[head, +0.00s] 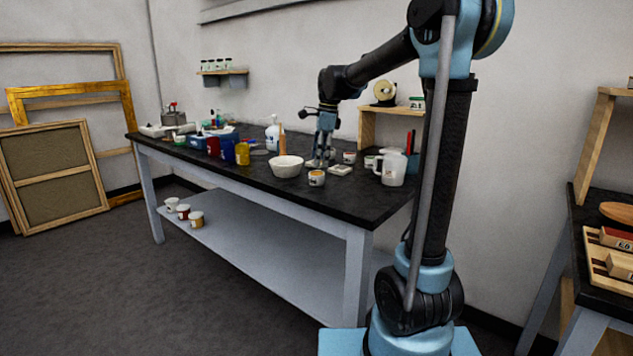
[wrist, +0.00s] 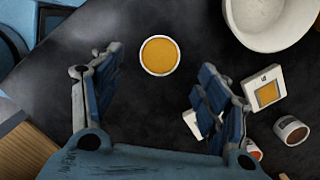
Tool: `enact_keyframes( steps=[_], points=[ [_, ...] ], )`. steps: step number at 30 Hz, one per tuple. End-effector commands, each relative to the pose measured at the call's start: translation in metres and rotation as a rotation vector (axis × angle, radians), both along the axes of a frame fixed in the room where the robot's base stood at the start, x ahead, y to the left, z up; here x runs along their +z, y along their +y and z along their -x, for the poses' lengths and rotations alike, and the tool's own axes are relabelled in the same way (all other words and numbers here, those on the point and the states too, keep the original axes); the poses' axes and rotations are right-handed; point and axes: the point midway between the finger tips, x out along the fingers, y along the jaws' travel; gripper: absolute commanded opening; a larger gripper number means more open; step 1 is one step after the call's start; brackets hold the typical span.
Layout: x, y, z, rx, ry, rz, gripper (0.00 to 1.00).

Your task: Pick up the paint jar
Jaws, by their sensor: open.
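A small white paint jar (head: 316,178) with an orange mark on its side stands upright near the front of the black-topped table (head: 370,207). The wrist view shows a round jar (wrist: 159,56) from above, with yellow-orange paint inside a white rim; it appears to be the same jar. My gripper (head: 321,162) is over the table, behind this jar in the head view. In the wrist view my gripper (wrist: 157,77) has its fingers spread wide and empty. The jar lies just beyond the fingertips, between their lines and apart from both.
A white bowl (head: 286,166) stands left of the jar, and a white jug (head: 391,167) stands to the right. Bare tabletop surrounds the orange-filled jar.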

Motion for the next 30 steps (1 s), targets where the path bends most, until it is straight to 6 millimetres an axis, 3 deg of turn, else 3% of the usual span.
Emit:
enact_keyframes(
  steps=[10,21,29,30],
  points=[
    [-0.024,0.004,0.000,0.001,0.000,0.000,0.69],
    [-0.066,0.011,0.001,0.000,0.000,0.000,0.69],
    [-0.068,0.012,0.001,0.000,0.000,0.000,0.69],
    [-0.068,0.012,0.001,0.000,0.000,0.000,0.64]
  ],
)
